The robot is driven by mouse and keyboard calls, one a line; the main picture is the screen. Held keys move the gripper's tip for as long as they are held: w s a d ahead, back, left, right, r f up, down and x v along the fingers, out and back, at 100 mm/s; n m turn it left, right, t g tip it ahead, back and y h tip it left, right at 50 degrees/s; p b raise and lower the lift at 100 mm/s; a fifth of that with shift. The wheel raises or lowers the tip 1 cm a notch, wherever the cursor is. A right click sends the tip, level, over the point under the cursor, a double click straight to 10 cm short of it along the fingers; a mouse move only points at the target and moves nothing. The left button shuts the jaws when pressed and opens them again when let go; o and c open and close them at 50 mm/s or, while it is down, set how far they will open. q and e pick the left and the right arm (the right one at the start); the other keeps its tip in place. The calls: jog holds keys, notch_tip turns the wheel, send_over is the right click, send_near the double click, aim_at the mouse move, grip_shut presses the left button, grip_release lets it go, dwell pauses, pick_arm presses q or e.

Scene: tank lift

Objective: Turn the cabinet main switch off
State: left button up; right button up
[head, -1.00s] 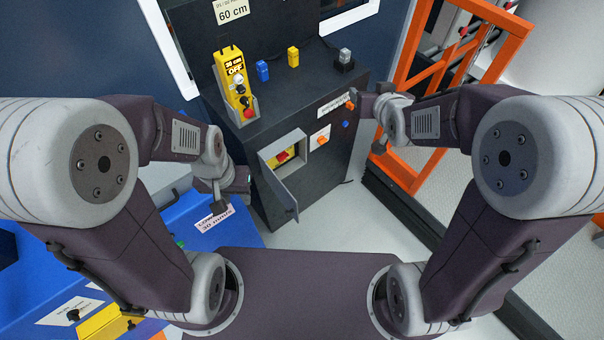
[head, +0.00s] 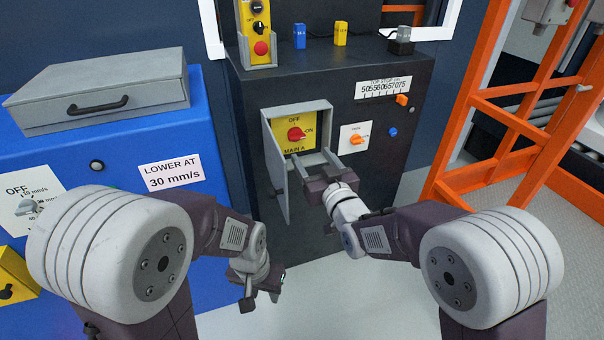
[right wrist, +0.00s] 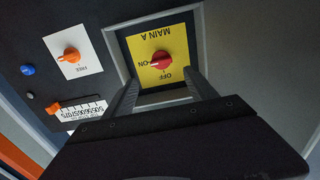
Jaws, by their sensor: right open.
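The main switch is a red knob (head: 295,133) on a yellow plate marked OFF, ON and MAIN A, inside a recessed box in the dark cabinet (head: 385,85). Its handle looks level, toward ON. It shows upside down in the right wrist view (right wrist: 160,60). The box's small door (head: 280,170) stands open to the left. My right gripper (head: 309,158) is open and empty at the box opening. Its fingers (right wrist: 162,88) are spread around the knob's line, just short of it. My left gripper (head: 247,302) hangs low left of the cabinet; its jaws are unclear.
An orange knob (head: 357,139) on a white plate, a blue button (head: 393,132) and an orange slider (head: 402,99) lie right of the box. A yellow pendant (head: 259,35) stands on top. A blue cabinet (head: 120,150) is left, an orange frame (head: 510,120) right.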

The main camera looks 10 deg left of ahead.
aim_at(298, 139)
jog(key=b+x, duration=0.3)
jog(key=x, duration=0.6)
jog(key=shift+s+a+f, duration=0.1)
jog(key=shift+f, duration=0.05)
jog(key=c, duration=1.4)
